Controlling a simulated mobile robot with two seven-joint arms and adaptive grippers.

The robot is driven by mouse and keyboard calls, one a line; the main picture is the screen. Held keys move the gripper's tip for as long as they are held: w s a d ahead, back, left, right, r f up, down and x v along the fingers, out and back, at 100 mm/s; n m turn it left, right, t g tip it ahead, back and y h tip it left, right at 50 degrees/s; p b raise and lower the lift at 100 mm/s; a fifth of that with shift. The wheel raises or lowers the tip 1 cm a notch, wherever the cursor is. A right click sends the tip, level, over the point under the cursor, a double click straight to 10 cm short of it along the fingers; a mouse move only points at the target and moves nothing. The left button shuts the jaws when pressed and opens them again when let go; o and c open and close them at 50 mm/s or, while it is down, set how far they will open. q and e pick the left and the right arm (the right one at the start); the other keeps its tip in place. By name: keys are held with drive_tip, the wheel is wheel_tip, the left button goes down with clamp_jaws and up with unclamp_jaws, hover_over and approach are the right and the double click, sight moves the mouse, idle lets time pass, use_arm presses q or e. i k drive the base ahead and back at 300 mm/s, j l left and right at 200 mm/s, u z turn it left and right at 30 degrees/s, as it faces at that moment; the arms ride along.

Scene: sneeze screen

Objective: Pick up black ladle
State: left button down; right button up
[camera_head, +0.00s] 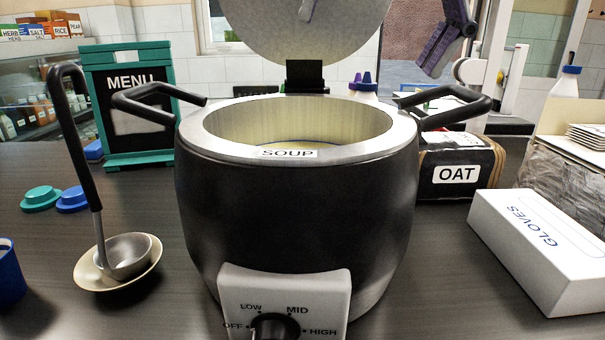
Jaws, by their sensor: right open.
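The black ladle (80,150) stands left of the soup pot, its long black handle upright, slightly tilted and hooked at the top. Its metal bowl rests in a small cream dish (92,278) on the counter. The dark soup pot (300,215) is open, with pale soup inside. My right gripper (369,46) is open and empty, high in front of the raised lid. Its dark purple fingers come down from the top edge, well apart from the ladle, and its upper part is cut off. My left gripper is not in view.
The menu board (128,105) stands behind the ladle, and the pot's left handle (150,98) juts out between them and the pot. Teal and blue lids (41,198) lie nearby. A blue cup (9,275) is at the left edge. The glove box (540,250) is at right.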

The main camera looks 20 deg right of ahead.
sight(125, 257)
drive_tip(key=k, duration=1)
